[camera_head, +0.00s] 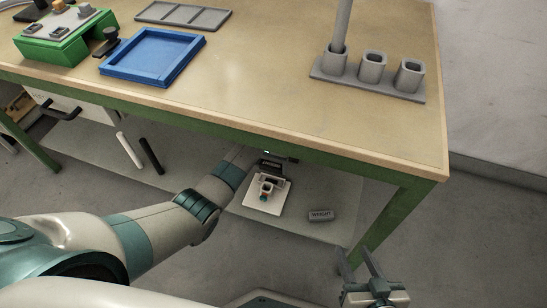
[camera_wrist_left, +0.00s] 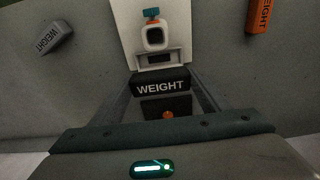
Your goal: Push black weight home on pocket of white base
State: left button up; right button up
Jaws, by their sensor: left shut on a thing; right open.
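The black weight (camera_wrist_left: 160,84), lettered WEIGHT, is between the fingers of my left gripper (camera_wrist_left: 161,96) in the left wrist view. The gripper is shut on it. The white base (camera_head: 264,205) lies on the grey lower shelf under the table; it also shows in the left wrist view (camera_wrist_left: 124,35). Its dark pocket (camera_wrist_left: 155,58) is just beyond the weight. I cannot tell whether the weight touches the pocket. In the head view my left gripper (camera_head: 270,164) is at the table's front edge, partly hidden. My right gripper (camera_head: 373,264) is open and empty at the lower right.
A grey weight (camera_head: 320,215) lies on the shelf right of the base. An orange weight (camera_wrist_left: 261,14) shows in the left wrist view. The table edge (camera_head: 300,146) overhangs the shelf.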

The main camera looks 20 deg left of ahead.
aim_at(271, 171)
pick_arm(q)
jog(key=shift+r, duration=0.15)
pick_arm(e)
jog(key=shift+r, duration=0.15)
pick_arm(q)
jog(key=shift+f+b, duration=0.75)
jog(key=shift+b, duration=0.1)
jog(key=shift+f+b, duration=0.3)
jog(key=shift+b, duration=0.05)
jog(key=shift+f+b, duration=0.4)
jog(key=shift+b, duration=0.05)
jog(key=shift+f+b, duration=0.55)
jog(key=shift+b, duration=0.15)
jog(key=shift+f+b, duration=0.55)
jog(key=shift+b, duration=0.1)
jog(key=shift+f+b, duration=0.6)
jog(key=shift+f, duration=0.65)
pick_arm(e)
notch_tip(271, 171, up, 21)
jog(key=s+a+t+y, duration=0.1)
jog(key=t+y, duration=0.3)
jog(key=t, duration=1)
jog(key=shift+r, duration=0.2)
